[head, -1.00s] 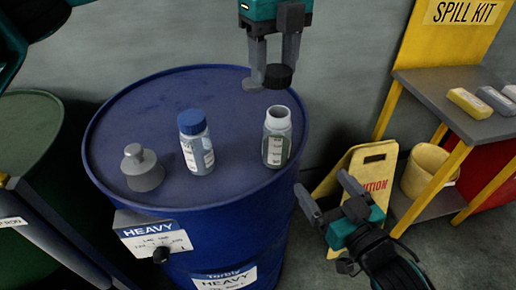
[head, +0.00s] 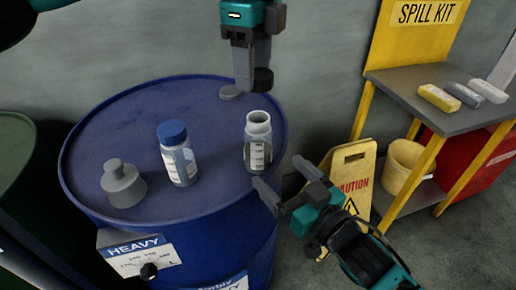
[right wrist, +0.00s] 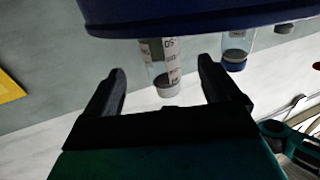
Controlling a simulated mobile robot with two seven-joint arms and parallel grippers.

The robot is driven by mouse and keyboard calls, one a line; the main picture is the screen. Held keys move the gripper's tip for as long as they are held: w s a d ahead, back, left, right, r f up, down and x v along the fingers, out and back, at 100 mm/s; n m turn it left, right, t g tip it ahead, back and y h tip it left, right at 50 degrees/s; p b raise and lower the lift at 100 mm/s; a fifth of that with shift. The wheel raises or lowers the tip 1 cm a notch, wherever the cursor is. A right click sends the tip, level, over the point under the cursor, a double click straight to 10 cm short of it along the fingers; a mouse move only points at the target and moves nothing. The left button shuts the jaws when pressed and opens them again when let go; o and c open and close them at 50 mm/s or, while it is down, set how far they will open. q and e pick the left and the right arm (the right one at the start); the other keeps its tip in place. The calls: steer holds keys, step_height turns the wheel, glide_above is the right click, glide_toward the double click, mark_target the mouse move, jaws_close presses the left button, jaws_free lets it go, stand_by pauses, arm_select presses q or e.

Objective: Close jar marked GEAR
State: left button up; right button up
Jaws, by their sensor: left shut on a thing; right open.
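An uncapped clear jar (head: 257,155) with a pale neck stands upright near the right edge of the blue drum's top. It also shows upside down in the right wrist view (right wrist: 162,65), between and beyond my fingers. Its label is too small to read. My left gripper (head: 252,82) is shut on a small black cap (head: 263,80), above and behind the jar. My right gripper (head: 281,176) is open and empty, with its fingertips close to the jar's right side. A jar with a blue cap (head: 173,132) stands left of the uncapped jar.
A grey flat disc (head: 230,92) appears on the drum top (head: 110,140) behind the jars. A grey knobbed container (head: 122,185) stands at the left. A yellow caution sign (head: 349,165) and a spill kit shelf (head: 410,85) are at the right.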

mark_target(253, 116)
steer(key=x, duration=1)
steer(key=shift+w+a, duration=0.1)
steer(key=shift+a, duration=0.1)
steer(key=c, duration=1.5)
arm_select(q)
steer(key=shift+f, duration=2.55)
arm_select(e)
steer(key=shift+c, duration=0.2)
arm_select(q)
steer(key=shift+f, duration=0.9)
steer(key=shift+f, duration=0.55)
